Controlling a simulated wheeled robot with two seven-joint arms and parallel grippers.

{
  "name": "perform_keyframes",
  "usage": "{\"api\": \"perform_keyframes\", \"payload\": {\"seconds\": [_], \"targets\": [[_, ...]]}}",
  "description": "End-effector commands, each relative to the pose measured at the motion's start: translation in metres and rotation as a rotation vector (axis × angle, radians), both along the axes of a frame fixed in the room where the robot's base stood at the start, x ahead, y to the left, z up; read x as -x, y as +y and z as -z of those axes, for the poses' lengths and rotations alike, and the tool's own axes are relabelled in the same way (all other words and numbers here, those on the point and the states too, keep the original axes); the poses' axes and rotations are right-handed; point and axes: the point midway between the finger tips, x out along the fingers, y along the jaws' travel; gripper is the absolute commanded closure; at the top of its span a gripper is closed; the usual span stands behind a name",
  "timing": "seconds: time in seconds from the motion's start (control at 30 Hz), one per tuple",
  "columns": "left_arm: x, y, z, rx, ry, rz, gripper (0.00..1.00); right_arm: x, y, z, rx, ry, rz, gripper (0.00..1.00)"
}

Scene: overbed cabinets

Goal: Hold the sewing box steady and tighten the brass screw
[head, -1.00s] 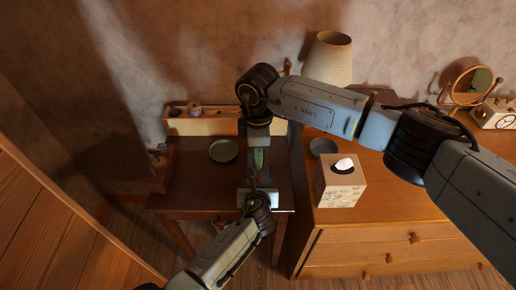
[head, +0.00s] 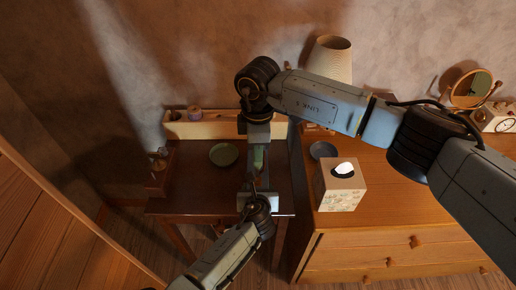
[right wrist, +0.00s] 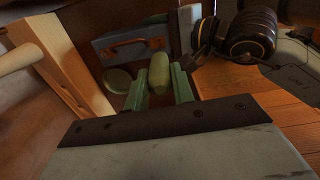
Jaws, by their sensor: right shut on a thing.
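My right gripper (head: 258,160) reaches down from above, over the small dark table. It is shut on a green handle, probably a screwdriver's (head: 258,153). In the right wrist view, this rounded handle (right wrist: 159,72) sits between the two green fingers. A blue-grey box with an orange-brown handle (right wrist: 112,50), likely the sewing box, shows beyond them. In the head view my arms mostly hide it. My left gripper (head: 250,190) comes from the bottom, close below the right one. Its fingers are too small and covered to read. I cannot make out the brass screw.
A green dish (head: 223,154) lies on the table (head: 195,195), left of my grippers. A pale wooden rack (head: 205,130) stands behind. A small wooden box (head: 158,180) is at the left edge. A tissue box (head: 340,190) stands on the dresser (head: 420,215) to the right.

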Motion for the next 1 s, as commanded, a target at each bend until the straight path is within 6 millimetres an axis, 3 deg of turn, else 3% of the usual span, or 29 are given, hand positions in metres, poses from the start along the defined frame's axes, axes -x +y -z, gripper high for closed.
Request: {"api": "perform_keyframes", "payload": {"seconds": [0.5,0.77,0.8,0.93,1.0], "targets": [[0.001,0.000,0.001,-0.001,0.003,0.000,0.64,0.000,0.000,-0.041,-0.001,-0.001,0.000,1.00],[0.001,0.000,0.001,-0.001,0.003,0.000,0.64,0.000,0.000,-0.042,-0.001,0.000,0.000,1.00],[0.001,0.000,0.001,-0.001,0.003,0.000,0.64,0.000,0.000,-0.042,-0.001,0.000,0.000,0.81],[0.001,0.001,0.001,-0.001,0.003,0.000,0.64,0.000,0.000,-0.042,-0.001,0.000,0.000,0.98],[0.001,0.001,0.001,-0.001,0.003,0.000,0.64,0.000,0.000,-0.042,-0.001,0.000,0.000,1.00]]}}
